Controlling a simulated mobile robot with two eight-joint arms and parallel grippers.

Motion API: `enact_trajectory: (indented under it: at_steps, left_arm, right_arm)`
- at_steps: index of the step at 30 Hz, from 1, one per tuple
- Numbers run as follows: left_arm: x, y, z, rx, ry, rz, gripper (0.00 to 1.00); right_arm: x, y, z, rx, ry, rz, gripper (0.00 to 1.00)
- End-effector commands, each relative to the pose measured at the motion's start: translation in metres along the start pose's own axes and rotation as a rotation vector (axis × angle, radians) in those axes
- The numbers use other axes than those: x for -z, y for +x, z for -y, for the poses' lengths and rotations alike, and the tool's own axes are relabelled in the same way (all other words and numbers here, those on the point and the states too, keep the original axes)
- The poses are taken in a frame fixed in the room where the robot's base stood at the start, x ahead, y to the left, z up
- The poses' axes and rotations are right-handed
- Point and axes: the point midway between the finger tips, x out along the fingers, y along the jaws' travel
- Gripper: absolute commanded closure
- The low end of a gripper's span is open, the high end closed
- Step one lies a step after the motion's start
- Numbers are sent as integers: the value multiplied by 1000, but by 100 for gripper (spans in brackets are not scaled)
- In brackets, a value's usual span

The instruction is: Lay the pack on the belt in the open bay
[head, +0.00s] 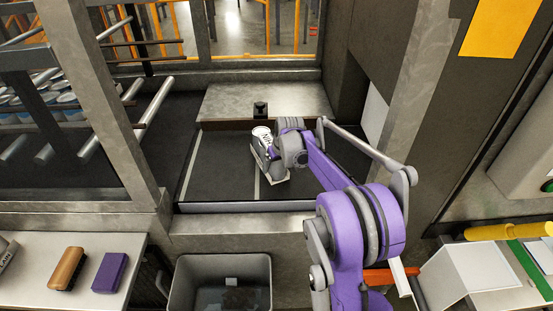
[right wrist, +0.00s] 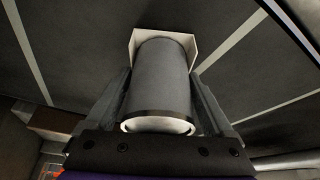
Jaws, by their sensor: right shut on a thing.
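The pack (head: 262,133) has a pale round end with dark lettering and a white base part. It is over the dark belt (head: 218,165) with white cross lines in the open bay. My right gripper (head: 267,160) is shut on it. In the right wrist view the pack (right wrist: 160,80) is a dark grey cylinder with a white near end and a white squared piece at its far end. The gripper's fingers (right wrist: 160,100) flank it on both sides. I cannot tell whether the pack touches the belt. My left gripper is not in view.
A small black block (head: 260,109) stands at the bay's back ledge. Metal posts (head: 105,110) frame the bay. A grey bin (head: 220,262) stands in front. A brown brush (head: 67,268) and a purple block (head: 110,272) lie on the left table. The belt's left part is clear.

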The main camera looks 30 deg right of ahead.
Motion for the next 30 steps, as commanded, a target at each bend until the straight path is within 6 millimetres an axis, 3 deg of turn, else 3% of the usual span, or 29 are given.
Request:
enact_trajectory:
  at_steps: [11, 12, 13, 23, 30]
  left_arm:
    - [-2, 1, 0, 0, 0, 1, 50]
    - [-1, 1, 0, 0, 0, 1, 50]
    - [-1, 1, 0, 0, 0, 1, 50]
    - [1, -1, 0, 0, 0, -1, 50]
    - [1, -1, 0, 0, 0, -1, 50]
  right_arm:
    - [-1, 4, 0, 0, 0, -3, 100]
    - [-1, 4, 0, 0, 0, -1, 7]
    - [-1, 4, 0, 0, 0, -1, 2]
    - [0, -1, 0, 0, 0, -1, 0]
    - [0, -42, 0, 0, 1, -1, 0]
